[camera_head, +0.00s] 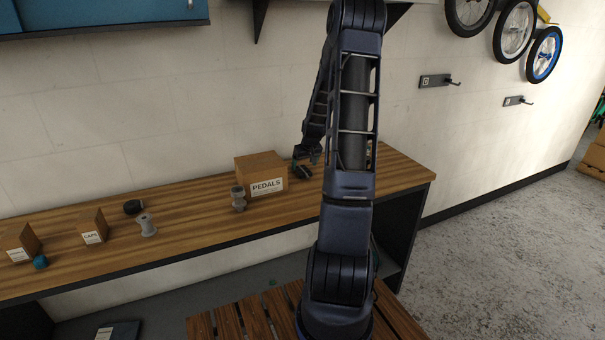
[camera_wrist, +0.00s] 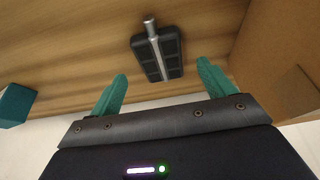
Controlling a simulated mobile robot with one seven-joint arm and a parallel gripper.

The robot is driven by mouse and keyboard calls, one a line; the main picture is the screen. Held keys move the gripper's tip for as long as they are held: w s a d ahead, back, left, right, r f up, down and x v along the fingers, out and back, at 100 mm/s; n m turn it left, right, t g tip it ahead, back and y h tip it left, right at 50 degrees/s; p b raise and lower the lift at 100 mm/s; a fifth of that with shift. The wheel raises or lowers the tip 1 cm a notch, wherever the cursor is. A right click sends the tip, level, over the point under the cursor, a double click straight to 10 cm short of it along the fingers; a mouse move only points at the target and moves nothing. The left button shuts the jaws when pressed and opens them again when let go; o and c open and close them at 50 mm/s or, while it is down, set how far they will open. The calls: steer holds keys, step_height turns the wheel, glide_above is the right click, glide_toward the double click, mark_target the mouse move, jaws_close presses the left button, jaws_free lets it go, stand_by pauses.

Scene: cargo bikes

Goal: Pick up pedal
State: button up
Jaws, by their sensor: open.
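The pedal (camera_wrist: 158,52) is a black block with a silver spindle, lying on the wooden bench in the wrist view. My gripper (camera_wrist: 163,84) is open, with its two teal fingers apart and nothing between them. The pedal shows just beyond the fingertips, roughly centred on the gap. In the head view the dark pedal (camera_head: 303,171) appears beside the box marked PEDALS (camera_head: 262,172), just under my gripper, and is hard to make out. My arm hides part of the bench there.
The cardboard box wall (camera_wrist: 275,55) stands close at the right in the wrist view. A teal block (camera_wrist: 14,105) is at its left edge. On the bench (camera_head: 190,215) are grey spools (camera_head: 147,226), a CAPS box (camera_head: 91,227) and a black round item (camera_head: 133,207).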

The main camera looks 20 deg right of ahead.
mark_target(303, 170)
steer(key=shift+x, duration=1.7)
steer(key=shift+w+a+f, duration=0.1)
steer(key=shift+f, duration=0.1)
steer(key=shift+c, duration=0.4)
steer(key=c, duration=1.1)
